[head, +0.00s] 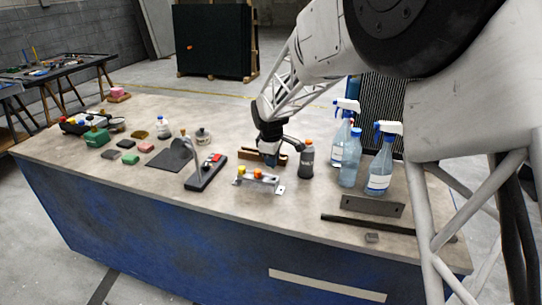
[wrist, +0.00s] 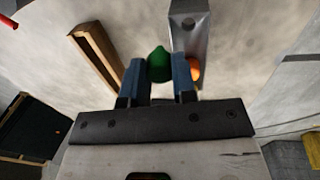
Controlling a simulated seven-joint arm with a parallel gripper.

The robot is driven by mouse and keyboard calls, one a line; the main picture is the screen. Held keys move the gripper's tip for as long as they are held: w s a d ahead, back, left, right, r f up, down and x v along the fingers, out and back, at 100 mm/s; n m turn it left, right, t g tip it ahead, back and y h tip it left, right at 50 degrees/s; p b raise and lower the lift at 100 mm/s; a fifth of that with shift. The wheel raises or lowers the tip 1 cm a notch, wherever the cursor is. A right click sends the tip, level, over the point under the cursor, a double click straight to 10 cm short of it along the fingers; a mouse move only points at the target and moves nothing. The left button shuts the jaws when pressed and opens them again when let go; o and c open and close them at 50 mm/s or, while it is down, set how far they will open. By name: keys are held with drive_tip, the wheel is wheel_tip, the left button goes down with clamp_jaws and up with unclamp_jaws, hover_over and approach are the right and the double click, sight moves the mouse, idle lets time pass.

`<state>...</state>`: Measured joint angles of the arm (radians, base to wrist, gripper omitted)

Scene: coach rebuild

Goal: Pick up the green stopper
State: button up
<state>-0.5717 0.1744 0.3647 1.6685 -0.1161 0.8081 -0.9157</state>
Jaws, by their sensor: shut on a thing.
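The green stopper (wrist: 158,63) sits between the two blue fingers of my gripper (wrist: 159,75) in the wrist view. The fingers press on it from both sides, so my gripper is shut on it. In the head view my gripper (head: 268,158) is low over the bench, just behind the metal bracket (head: 258,180). The green stopper cannot be made out there. I cannot tell whether it is clear of the surface below. The bracket also shows in the wrist view (wrist: 189,28), beside the right finger.
A yellow stopper (head: 241,170) and an orange stopper (head: 257,173) are on the bracket. A wooden channel (head: 247,154) lies beside my gripper. A dark bottle (head: 307,160) and spray bottles (head: 379,165) stand to the right. The bench front (head: 225,205) is clear.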

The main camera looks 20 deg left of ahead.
drive_tip(key=shift+s+d, duration=0.1)
drive_tip(key=shift+s, duration=0.05)
drive_tip(key=shift+r, duration=0.1)
idle(0.6)
drive_tip(key=shift+g, duration=0.9)
drive_tip(key=shift+s+d+r, duration=0.15)
drive_tip(key=shift+s+r, duration=0.2)
drive_tip(key=shift+r, duration=0.4)
drive_tip(key=shift+s+d+r, duration=0.2)
drive_tip(key=shift+s+r, duration=0.15)
drive_tip(key=shift+r, duration=0.45)
drive_tip(key=shift+s+d+r, duration=0.15)
drive_tip(key=shift+s+r, duration=0.2)
drive_tip(key=shift+r, duration=0.4)
drive_tip(key=shift+f, duration=0.15)
drive_tip(key=shift+f, duration=3.15)
drive_tip(key=shift+f, duration=0.7)
drive_tip(key=o, duration=1.4)
drive_tip(key=shift+o, duration=0.2)
drive_tip(key=shift+r, duration=0.1)
